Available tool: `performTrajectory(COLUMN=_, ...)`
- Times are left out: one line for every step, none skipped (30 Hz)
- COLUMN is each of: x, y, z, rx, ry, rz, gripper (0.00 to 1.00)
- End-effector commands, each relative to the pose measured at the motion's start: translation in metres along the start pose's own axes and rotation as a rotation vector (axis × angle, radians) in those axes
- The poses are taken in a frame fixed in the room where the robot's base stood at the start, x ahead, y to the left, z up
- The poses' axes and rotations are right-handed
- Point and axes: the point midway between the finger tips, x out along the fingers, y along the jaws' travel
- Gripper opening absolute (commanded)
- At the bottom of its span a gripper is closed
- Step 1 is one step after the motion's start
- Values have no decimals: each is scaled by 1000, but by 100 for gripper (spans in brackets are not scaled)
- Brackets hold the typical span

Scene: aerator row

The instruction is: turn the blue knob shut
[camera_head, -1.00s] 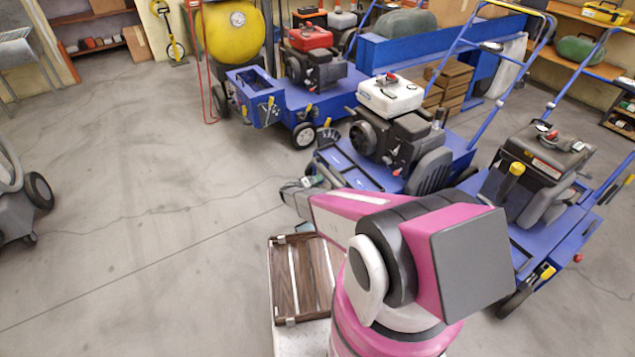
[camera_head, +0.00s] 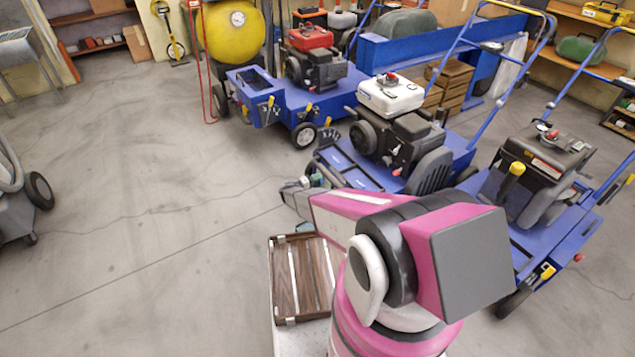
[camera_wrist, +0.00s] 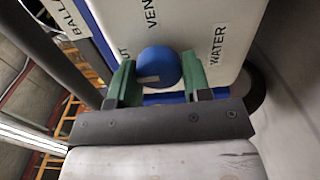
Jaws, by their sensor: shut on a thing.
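In the wrist view, the round blue knob (camera_wrist: 159,67) sits on a white panel (camera_wrist: 215,25). A small pale mark shows on the knob's face. My gripper (camera_wrist: 158,75) has its two green fingers on either side of the knob, shut on it. The panel has black lettering reading "VENT" above the knob and "WATER" to its right; another word at the left is partly hidden by a finger. In the head view, my gripper (camera_head: 316,180) is at the front machine's near left end, and the knob cannot be made out there.
A blue machine with a white-topped engine (camera_head: 391,96) stands just beyond my gripper. Another blue machine (camera_head: 540,180) stands at the right, and one with a red-topped engine (camera_head: 310,40) farther back. A slatted brown tray (camera_head: 284,240) is near my arm.

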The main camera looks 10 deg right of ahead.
Motion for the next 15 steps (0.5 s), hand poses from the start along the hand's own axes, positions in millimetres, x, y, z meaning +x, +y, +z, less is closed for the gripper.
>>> performTrajectory(x=-1, y=-1, z=0, rx=-2, ry=2, rz=-1, gripper=21)
performTrajectory(x=-1, y=-1, z=0, rx=-2, ry=2, rz=-1, gripper=21)
performTrajectory(x=-1, y=-1, z=0, rx=-1, ry=2, rz=-1, gripper=21)
performTrajectory(x=-1, y=-1, z=0, rx=-1, ry=2, rz=-1, gripper=21)
performTrajectory(x=-1, y=-1, z=0, rx=-1, ry=2, rz=-1, gripper=21)
performTrajectory(x=-1, y=-1, z=0, rx=-1, ry=2, rz=-1, gripper=48)
performTrajectory(x=-1, y=-1, z=0, rx=-1, ry=2, rz=-1, gripper=57)
performTrajectory(x=0, y=-1, z=0, rx=-1, ry=2, rz=-1, gripper=67)
performTrajectory(x=0, y=-1, z=0, rx=-1, ry=1, rz=-1, gripper=67)
performTrajectory(x=0, y=0, z=0, rx=0, ry=1, rz=-1, gripper=67)
performTrajectory(x=0, y=0, z=0, rx=0, ry=1, rz=-1, gripper=67)
performTrajectory(x=0, y=0, z=0, rx=0, ry=1, rz=-1, gripper=67)
performTrajectory(x=0, y=0, z=0, rx=0, ry=1, rz=-1, gripper=67)
performTrajectory(x=0, y=0, z=0, rx=0, ry=1, rz=-1, gripper=67)
performTrajectory(x=0, y=0, z=0, rx=0, ry=1, rz=-1, gripper=67)
